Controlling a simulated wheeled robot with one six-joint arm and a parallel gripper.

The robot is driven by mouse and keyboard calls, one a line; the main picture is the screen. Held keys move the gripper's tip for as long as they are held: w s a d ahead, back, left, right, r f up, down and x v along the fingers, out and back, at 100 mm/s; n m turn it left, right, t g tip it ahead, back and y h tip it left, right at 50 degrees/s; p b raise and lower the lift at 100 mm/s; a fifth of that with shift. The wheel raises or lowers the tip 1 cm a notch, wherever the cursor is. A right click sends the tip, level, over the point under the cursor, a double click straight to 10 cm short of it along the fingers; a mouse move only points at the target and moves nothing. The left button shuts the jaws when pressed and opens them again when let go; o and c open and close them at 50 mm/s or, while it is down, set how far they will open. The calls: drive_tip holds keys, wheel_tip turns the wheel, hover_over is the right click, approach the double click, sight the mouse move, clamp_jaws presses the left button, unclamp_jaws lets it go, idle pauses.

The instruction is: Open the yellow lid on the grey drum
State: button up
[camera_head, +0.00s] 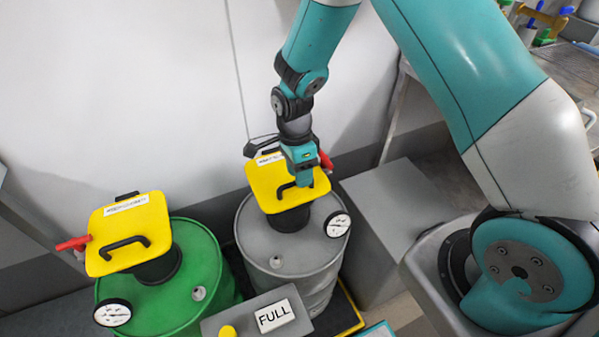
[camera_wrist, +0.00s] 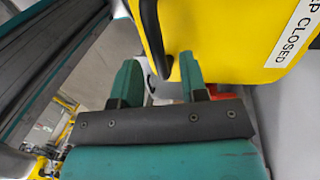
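The grey drum (camera_head: 290,245) stands right of a green drum in the head view. Its yellow lid (camera_head: 262,188) sits over a black neck on the drum top and looks closed. The lid's black handle (camera_head: 287,188) is partly hidden by my gripper (camera_head: 303,180), which is at the lid's right part. In the wrist view the yellow lid (camera_wrist: 225,45) fills the upper right. My gripper's two green fingers (camera_wrist: 160,80) are spread apart, and the dark handle (camera_wrist: 152,35) reaches down to the gap between them. I cannot tell whether either finger touches it.
The green drum (camera_head: 200,275) with its own yellow lid (camera_head: 128,230) stands close on the left. A grey box with a FULL label (camera_head: 274,315) is in front. A grey block (camera_head: 395,215) is right of the grey drum, and a pale wall (camera_head: 120,90) is behind.

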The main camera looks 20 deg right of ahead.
drive_tip(key=shift+s+f, duration=0.1)
drive_tip(key=shift+f, duration=0.35)
drive_tip(key=shift+c, duration=0.2)
clamp_jaws()
